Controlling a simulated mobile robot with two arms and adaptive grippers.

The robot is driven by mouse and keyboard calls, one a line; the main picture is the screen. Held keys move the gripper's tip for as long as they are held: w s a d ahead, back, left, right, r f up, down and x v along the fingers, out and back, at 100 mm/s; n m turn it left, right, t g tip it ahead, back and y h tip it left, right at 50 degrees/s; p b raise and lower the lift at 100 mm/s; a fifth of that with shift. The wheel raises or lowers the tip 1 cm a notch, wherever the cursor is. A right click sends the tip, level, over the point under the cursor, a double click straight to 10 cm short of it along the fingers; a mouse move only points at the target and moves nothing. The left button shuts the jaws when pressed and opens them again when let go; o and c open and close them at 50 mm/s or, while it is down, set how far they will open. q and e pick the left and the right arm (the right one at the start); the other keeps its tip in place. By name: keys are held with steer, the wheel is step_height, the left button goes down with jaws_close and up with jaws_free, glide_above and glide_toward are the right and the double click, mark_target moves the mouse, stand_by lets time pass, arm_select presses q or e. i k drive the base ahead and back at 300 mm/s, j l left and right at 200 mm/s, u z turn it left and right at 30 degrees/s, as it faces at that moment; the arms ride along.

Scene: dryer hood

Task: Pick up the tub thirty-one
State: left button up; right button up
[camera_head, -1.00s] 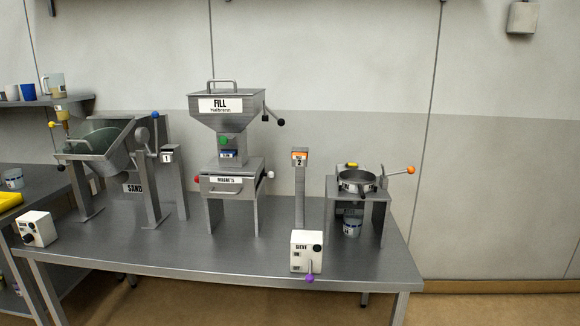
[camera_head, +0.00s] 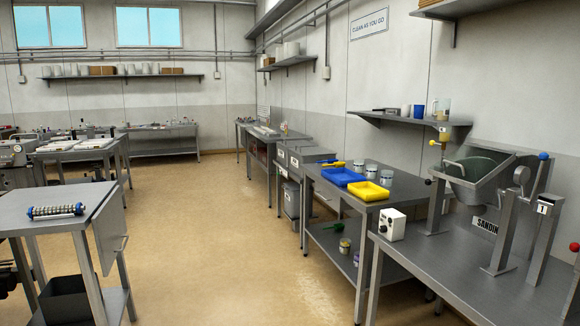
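Several small tubs are in view, and their numbers are too small to read, so I cannot tell which is thirty-one. On the middle steel table (camera_head: 408,190) stand a rear tub (camera_head: 358,166), a middle tub (camera_head: 371,172) and a front tub (camera_head: 386,178), all pale with dark bands. Two more small containers sit on that table's lower shelf: a pale one (camera_head: 345,246) and one with a purplish band (camera_head: 357,259). Neither of my grippers is in view.
A blue tray (camera_head: 342,177) and a yellow tray (camera_head: 368,191) lie beside the tubs. A white control box (camera_head: 392,225) stands on the nearer bench at right, by the sanding machine (camera_head: 484,178). A left table (camera_head: 40,212) holds a roller. The floor aisle (camera_head: 220,240) is clear.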

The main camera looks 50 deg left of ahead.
mark_target(358, 164)
steer(key=u, duration=1.2)
steer(key=z, duration=2.15)
steer(key=u, duration=2.15)
steer(key=i+j+u, duration=0.2)
steer(key=i, duration=0.15)
steer(key=i+j+u, duration=0.2)
steer(key=i, duration=0.2)
steer(key=i+j+u, duration=0.1)
steer(key=i+u, duration=0.15)
steer(key=i, duration=0.8)
steer(key=i+l+u, duration=0.1)
steer(key=i+u, duration=0.2)
steer(key=i, duration=0.7)
